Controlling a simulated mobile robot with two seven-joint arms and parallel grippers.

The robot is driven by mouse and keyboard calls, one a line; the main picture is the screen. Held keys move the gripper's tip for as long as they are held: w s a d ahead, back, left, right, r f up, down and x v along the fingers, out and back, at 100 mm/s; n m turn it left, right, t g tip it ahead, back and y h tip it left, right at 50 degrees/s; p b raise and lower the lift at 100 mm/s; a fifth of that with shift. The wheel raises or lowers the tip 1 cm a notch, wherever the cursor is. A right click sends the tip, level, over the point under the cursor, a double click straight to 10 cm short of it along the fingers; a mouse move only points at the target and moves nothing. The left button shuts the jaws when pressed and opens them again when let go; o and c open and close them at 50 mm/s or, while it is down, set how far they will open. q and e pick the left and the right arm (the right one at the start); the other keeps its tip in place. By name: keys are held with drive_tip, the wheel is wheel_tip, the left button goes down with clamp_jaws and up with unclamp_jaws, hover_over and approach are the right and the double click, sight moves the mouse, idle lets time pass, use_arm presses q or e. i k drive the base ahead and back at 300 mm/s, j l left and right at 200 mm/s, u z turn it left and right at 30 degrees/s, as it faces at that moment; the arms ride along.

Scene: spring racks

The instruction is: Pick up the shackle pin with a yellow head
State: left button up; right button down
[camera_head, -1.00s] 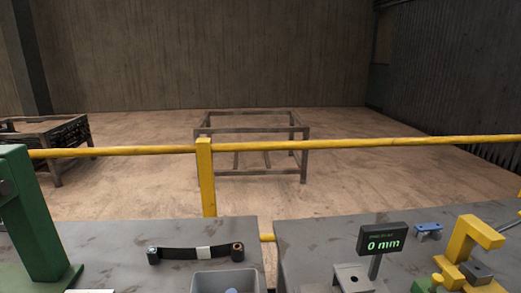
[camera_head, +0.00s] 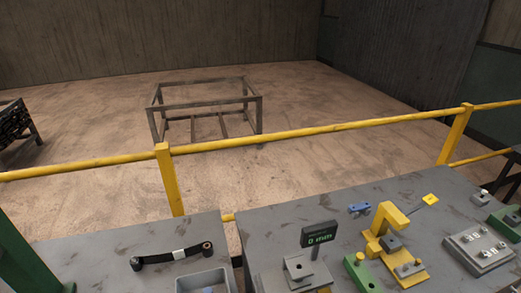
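I cannot make out a shackle pin with a yellow head for certain. A small flat yellow piece (camera_head: 430,199) lies near the back edge of the right grey bench (camera_head: 275,222), with a thin grey strip beside it. A green block (camera_head: 367,274) with a small yellow knob on top sits nearer, left of a yellow C-shaped frame (camera_head: 388,221). Neither of my grippers is in view.
A black leaf spring (camera_head: 165,258) and a grey bin (camera_head: 204,281) are on the left bench. A "0 mm" display (camera_head: 319,235), a blue part (camera_head: 359,208) and a grey plate with studs (camera_head: 478,248) are on the right bench. A yellow railing (camera_head: 300,132) runs behind.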

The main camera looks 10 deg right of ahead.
sight(359, 256)
drive_tip(key=z, duration=0.95)
drive_tip(key=k+j+z, duration=0.15)
drive_tip(key=z, duration=0.25)
drive_tip(key=j, duration=0.1)
